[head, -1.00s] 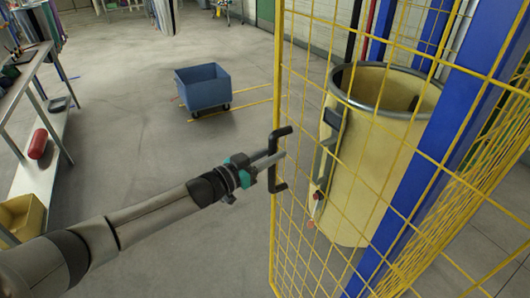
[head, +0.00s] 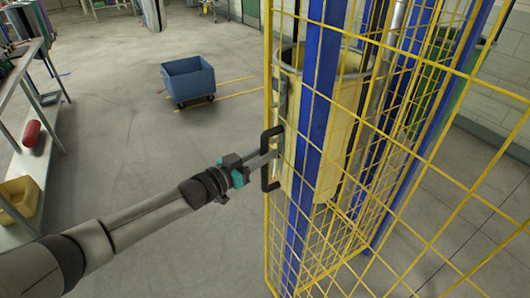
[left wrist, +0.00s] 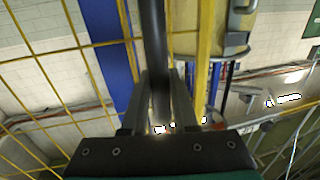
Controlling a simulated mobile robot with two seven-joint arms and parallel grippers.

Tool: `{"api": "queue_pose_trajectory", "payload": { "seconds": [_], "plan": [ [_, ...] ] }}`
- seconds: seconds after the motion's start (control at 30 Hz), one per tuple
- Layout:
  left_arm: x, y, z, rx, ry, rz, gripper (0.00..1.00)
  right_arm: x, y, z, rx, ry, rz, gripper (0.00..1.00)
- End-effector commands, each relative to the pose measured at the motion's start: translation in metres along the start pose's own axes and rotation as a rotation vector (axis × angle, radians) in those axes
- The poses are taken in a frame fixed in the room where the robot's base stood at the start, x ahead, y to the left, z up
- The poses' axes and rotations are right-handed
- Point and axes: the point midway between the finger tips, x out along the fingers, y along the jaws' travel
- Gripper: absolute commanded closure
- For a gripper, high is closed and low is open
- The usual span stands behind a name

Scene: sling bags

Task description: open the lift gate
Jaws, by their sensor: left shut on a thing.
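The lift gate (head: 420,150) is a yellow wire mesh panel on the right of the head view. Its black bar handle (head: 265,172) stands upright on the gate's left edge. My left gripper (head: 268,158) is shut on the handle. In the left wrist view the dark handle bar (left wrist: 153,40) runs between the two fingers of my left gripper (left wrist: 158,95), with yellow mesh beside it. A cream drum-shaped container (head: 345,110) with a grey rim stands behind the mesh, partly hidden. My right gripper is not in view.
A blue wheeled bin (head: 188,82) stands on the floor at the back. A table, a red cylinder (head: 32,133) and a yellow crate (head: 18,200) are at the left. Blue posts (head: 318,110) stand by the gate. The grey floor between is clear.

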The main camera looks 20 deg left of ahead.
Motion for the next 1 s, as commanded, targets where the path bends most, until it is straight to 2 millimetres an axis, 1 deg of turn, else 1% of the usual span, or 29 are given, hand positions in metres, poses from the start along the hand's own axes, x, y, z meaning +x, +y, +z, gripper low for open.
{"api": "queue_pose_trajectory", "payload": {
  "seconds": [0.27, 0.53, 0.57, 0.6, 0.8, 1.0],
  "plan": [
    [0.000, 0.000, 0.000, 0.001, 0.000, 0.000, 1.00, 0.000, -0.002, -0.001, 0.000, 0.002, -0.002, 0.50],
    [0.000, 0.000, 0.000, 0.000, 0.001, 0.000, 1.00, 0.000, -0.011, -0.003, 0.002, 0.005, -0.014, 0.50],
    [0.000, 0.000, 0.000, 0.000, 0.001, -0.001, 0.71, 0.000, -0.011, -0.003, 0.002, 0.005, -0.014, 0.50],
    [0.000, 0.000, 0.000, 0.000, 0.001, -0.001, 0.66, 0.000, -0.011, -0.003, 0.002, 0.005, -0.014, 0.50],
    [0.000, -0.001, 0.000, 0.000, 0.001, -0.001, 0.44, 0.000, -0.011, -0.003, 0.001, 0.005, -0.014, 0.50],
    [0.000, -0.001, -0.001, 0.001, 0.001, -0.001, 0.43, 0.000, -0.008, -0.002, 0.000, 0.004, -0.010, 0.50]
  ]
}}
